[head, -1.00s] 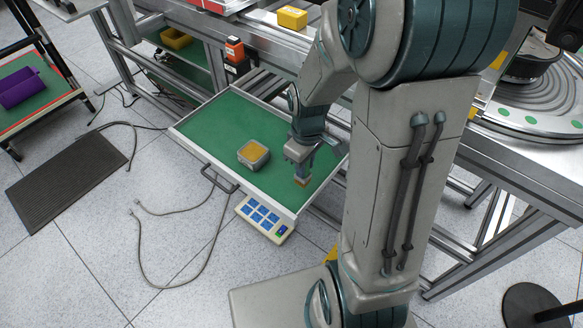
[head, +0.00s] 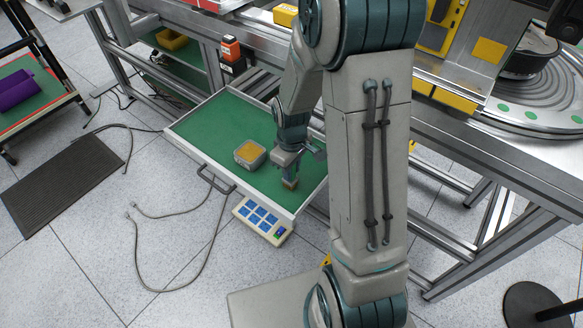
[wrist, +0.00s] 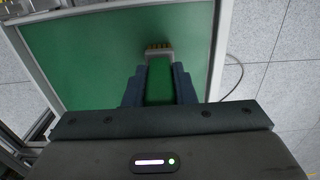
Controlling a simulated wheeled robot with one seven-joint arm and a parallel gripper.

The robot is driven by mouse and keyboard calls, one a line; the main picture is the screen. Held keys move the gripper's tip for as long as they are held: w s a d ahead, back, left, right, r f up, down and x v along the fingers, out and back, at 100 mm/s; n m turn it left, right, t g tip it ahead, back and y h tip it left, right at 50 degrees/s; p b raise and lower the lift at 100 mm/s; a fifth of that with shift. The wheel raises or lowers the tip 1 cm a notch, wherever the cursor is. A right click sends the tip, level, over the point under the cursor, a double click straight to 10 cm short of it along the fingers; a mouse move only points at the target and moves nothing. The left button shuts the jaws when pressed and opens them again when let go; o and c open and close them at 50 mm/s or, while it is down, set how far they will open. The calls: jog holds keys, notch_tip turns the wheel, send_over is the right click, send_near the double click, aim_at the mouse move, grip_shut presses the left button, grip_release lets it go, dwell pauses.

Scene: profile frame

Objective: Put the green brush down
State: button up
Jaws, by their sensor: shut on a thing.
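My gripper (wrist: 158,88) is shut on the green brush (wrist: 160,78), with a finger on each side of its green handle. In the head view the gripper (head: 286,164) reaches down over the front right part of the open green drawer (head: 215,125), with the bristle end (head: 290,184) lowest. I cannot tell whether the bristles touch the drawer floor.
A grey square tin (head: 250,154) with yellow-brown contents stands in the drawer, left of the brush. The drawer has a raised pale rim and a front handle (head: 216,181). A blue-buttoned panel (head: 262,218) is below its front edge. Green floor left of the tin is clear.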

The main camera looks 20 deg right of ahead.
jog(key=shift+f, duration=0.25)
jog(key=o, duration=1)
jog(key=shift+r, duration=0.1)
notch_tip(320, 180, up, 12)
jog(key=shift+f+p, duration=0.15)
jog(key=shift+p, duration=1.1)
jog(key=shift+s+r, duration=0.2)
jog(key=shift+r, duration=0.45)
jog(key=s+r+m, duration=0.2)
jog(key=s, duration=0.2)
jog(key=s+r+m+t, duration=0.1)
jog(key=s+r+m, duration=0.1)
jog(key=s, duration=0.3)
jog(key=s+r+m+t, duration=0.1)
jog(key=s+r+m, duration=0.2)
jog(key=s, duration=0.1)
jog(key=shift+s+a+r, duration=0.1)
jog(key=shift+s+r, duration=0.15)
jog(key=shift+r, duration=0.15)
